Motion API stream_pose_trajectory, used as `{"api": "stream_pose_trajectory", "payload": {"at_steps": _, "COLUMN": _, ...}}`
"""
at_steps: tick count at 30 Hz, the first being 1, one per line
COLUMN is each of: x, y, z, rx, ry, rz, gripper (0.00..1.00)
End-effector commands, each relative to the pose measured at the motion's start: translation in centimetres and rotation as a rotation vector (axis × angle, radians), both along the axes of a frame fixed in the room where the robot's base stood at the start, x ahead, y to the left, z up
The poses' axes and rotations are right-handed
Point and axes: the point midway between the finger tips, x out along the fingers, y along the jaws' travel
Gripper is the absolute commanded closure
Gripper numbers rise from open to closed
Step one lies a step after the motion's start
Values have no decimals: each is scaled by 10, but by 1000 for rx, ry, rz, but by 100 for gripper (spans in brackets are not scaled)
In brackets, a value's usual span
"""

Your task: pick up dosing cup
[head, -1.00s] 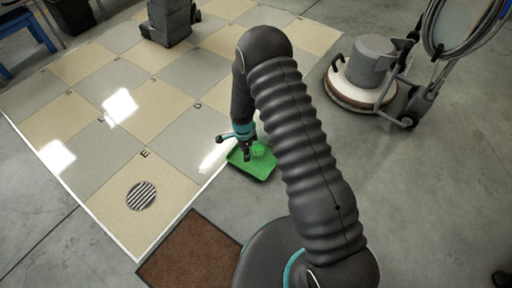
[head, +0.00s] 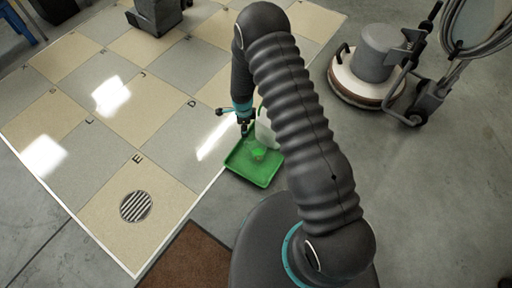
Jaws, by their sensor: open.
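A small light-green dosing cup (head: 258,153) sits in a green tray (head: 250,176) on the grey floor. A whitish container (head: 266,130) stands at the tray's far side, partly hidden behind my arm. My gripper (head: 244,133) is open and empty, above the tray's far left part, just up and left of the cup in the picture. It looks apart from the cup. The right part of the tray is partly covered by my arm.
A tiled floor area (head: 160,163) with a round drain grate (head: 135,206) lies left of the tray. A brown mat (head: 187,262) lies in front. A floor-polishing machine (head: 372,75) stands at the right. Grey floor between is clear.

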Motion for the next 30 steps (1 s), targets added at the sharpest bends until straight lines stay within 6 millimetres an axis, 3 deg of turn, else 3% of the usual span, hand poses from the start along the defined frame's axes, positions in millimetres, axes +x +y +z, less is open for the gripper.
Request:
{"api": "stream_pose_trajectory", "payload": {"at_steps": 3, "x": -3, "y": 5, "z": -25, "rx": -1, "ry": 3, "rz": 11, "gripper": 57}}
{"api": "stream_pose_trajectory", "payload": {"at_steps": 9, "x": -3, "y": 7, "z": -54, "rx": 0, "ry": 1, "rz": 13, "gripper": 57}}
{"api": "stream_pose_trajectory", "payload": {"at_steps": 17, "x": -3, "y": 4, "z": -69, "rx": 0, "ry": 1, "rz": 11, "gripper": 57}}
{"api": "stream_pose_trajectory", "payload": {"at_steps": 24, "x": -5, "y": -2, "z": -102, "rx": -1, "ry": 1, "rz": 10, "gripper": 57}}
{"api": "stream_pose_trajectory", "payload": {"at_steps": 30, "x": -5, "y": -2, "z": -115, "rx": -1, "ry": 0, "rz": 9, "gripper": 57}}
